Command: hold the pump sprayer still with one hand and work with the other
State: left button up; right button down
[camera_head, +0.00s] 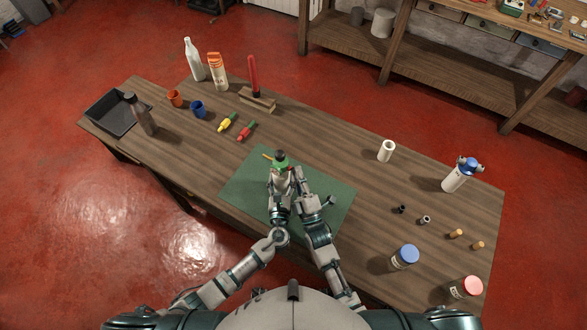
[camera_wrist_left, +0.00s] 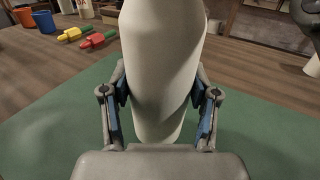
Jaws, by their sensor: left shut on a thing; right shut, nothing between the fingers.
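The pump sprayer (camera_head: 281,160) stands on the green mat (camera_head: 237,187), with a green collar, a dark top and a small orange-tan piece at its left. In the left wrist view, its pale body (camera_wrist_left: 162,60) fills the middle. My left gripper (camera_head: 280,186) is shut around the body, a finger on each side; its fingers also show in the left wrist view (camera_wrist_left: 160,100). My right gripper (camera_head: 298,172) is shut and empty, close to the sprayer's right side. The arms hide most of the sprayer's body in the head view; I cannot tell whether the right fingers touch it.
Left on the table are a black tray (camera_head: 112,112), a grey bottle (camera_head: 141,115), cups (camera_head: 197,109) and yellow and red items (camera_head: 246,131). Right are a white cylinder (camera_head: 387,151), a blue-topped bottle (camera_head: 456,177), and blue-lidded (camera_head: 405,257) and red-lidded (camera_head: 467,287) jars.

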jog(key=shift+s+d, duration=0.3)
jog(key=shift+d, duration=0.2)
jog(key=shift+s+d, duration=0.25)
jog(key=shift+d, duration=0.2)
jog(key=shift+d, duration=0.1)
jog(key=s+d, duration=0.1)
jog(key=d, duration=0.1)
jog(key=s+d, duration=0.1)
jog(key=d, duration=0.1)
jog(key=shift+s+d, duration=0.1)
jog(key=shift+s, duration=0.2)
pick_arm(q)
jog(key=o, duration=1.6)
jog(key=shift+c, duration=0.2)
